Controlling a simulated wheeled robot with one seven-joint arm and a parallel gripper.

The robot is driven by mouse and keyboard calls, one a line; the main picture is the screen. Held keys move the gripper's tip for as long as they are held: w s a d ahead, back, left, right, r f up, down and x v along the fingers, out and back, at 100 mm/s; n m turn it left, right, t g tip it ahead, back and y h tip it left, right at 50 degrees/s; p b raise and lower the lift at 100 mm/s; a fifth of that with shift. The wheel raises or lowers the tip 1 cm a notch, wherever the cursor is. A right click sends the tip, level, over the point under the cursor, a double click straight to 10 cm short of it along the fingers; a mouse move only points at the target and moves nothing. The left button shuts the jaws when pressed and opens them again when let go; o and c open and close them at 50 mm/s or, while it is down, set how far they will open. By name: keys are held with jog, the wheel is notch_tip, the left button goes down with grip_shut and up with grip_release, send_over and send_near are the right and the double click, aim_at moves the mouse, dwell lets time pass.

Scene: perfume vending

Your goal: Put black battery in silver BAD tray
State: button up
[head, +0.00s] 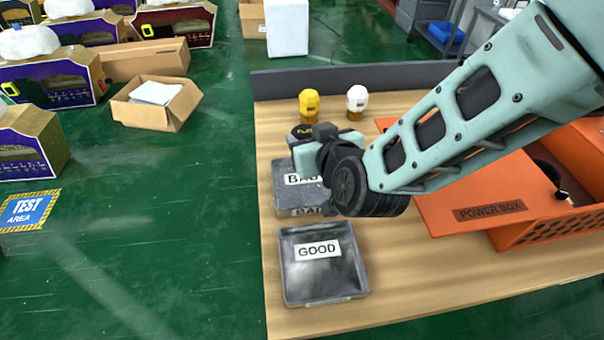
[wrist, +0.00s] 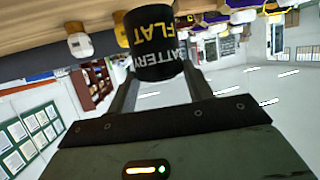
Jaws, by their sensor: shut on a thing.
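The black battery (wrist: 153,45), with yellow "FLAT" and white "BATTERY" lettering, is between my gripper's fingers in the wrist view. In the head view the battery (head: 303,131) shows at the far end of the silver BAD tray (head: 283,195), partly hidden by my gripper. My gripper (head: 306,152) is shut on the battery and is over the far part of this tray. My wrist covers the tray's right side. I cannot tell how high the battery is above the tray.
A matching GOOD tray (head: 325,285) lies empty in front of the BAD tray. Yellow (head: 309,104) and white (head: 357,99) capped items stand behind it on the wooden table (head: 410,285). An orange power box (head: 545,235) is at the right. The table's front middle is clear.

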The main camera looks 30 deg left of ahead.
notch_tip(320, 180, down, 9)
jog(key=shift+f+p, duration=0.15)
jog(key=shift+p, duration=0.85)
jog(key=shift+f, duration=0.15)
jog(key=o, duration=1.2)
jog(key=shift+o, duration=0.2)
jog(key=b+v, duration=0.2)
jog(key=v, duration=1)
jog(key=shift+b, duration=0.35)
jog(key=shift+d, duration=0.15)
